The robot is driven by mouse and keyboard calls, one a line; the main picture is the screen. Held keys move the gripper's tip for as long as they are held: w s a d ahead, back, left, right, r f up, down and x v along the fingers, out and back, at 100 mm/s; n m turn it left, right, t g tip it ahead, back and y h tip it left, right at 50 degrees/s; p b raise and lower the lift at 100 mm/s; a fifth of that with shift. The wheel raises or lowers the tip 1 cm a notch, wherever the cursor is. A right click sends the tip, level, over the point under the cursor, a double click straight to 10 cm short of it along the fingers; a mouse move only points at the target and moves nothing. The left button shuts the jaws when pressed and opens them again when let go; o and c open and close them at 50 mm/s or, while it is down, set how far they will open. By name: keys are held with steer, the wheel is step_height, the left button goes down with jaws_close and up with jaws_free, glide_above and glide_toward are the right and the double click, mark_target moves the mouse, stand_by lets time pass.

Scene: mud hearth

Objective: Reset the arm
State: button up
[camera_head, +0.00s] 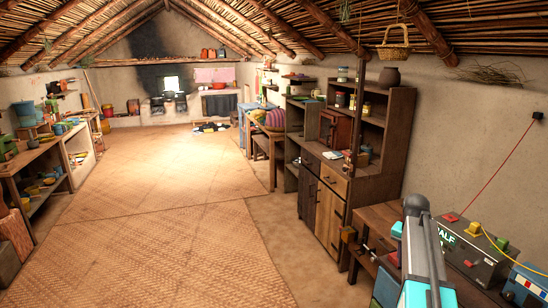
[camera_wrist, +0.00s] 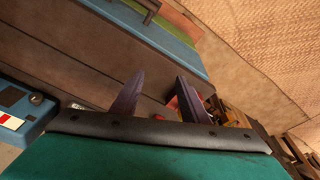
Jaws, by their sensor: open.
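My arm (camera_head: 425,255) rises at the lower right of the head view, a grey and cyan link in front of the workbench. My gripper is not clearly visible there. In the wrist view my gripper (camera_wrist: 157,88) shows two dark purple fingers standing apart, open, with nothing between them. Behind the fingers is a brown wooden surface. A blue device (camera_wrist: 25,120) with a dial lies to the left of the fingers. A small red thing (camera_wrist: 190,97) shows partly behind the right finger; I cannot tell what it is.
A basket (camera_head: 393,52) hangs from the roof.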

steer(key=s+a+f+n+y, duration=0.1)
steer(key=s+a+f+n, duration=0.3)
steer(key=a+f, duration=0.65)
steer(key=s+a+f+n+g, duration=0.1)
steer(key=s+a+f+n, duration=0.35)
steer(key=a, duration=0.85)
steer(key=s+a+f+n+y, duration=0.1)
steer(key=s+a+f+n, duration=0.1)
steer(key=s+a+f, duration=0.7)
steer(key=s+a+f+g, duration=0.1)
steer(key=s+f+g, duration=0.2)
steer(key=s+f, duration=0.8)
steer(key=s+a+f+g+b, duration=0.1)
steer(key=s+f+g, duration=0.1)
steer(key=s+f, duration=0.8)
steer(key=shift+s+a+f+g, duration=0.35)
steer(key=shift+s+g, duration=0.05)
steer(key=shift+s, duration=0.15)
steer(key=shift+c, duration=0.2)
steer(key=shift+c, duration=1)
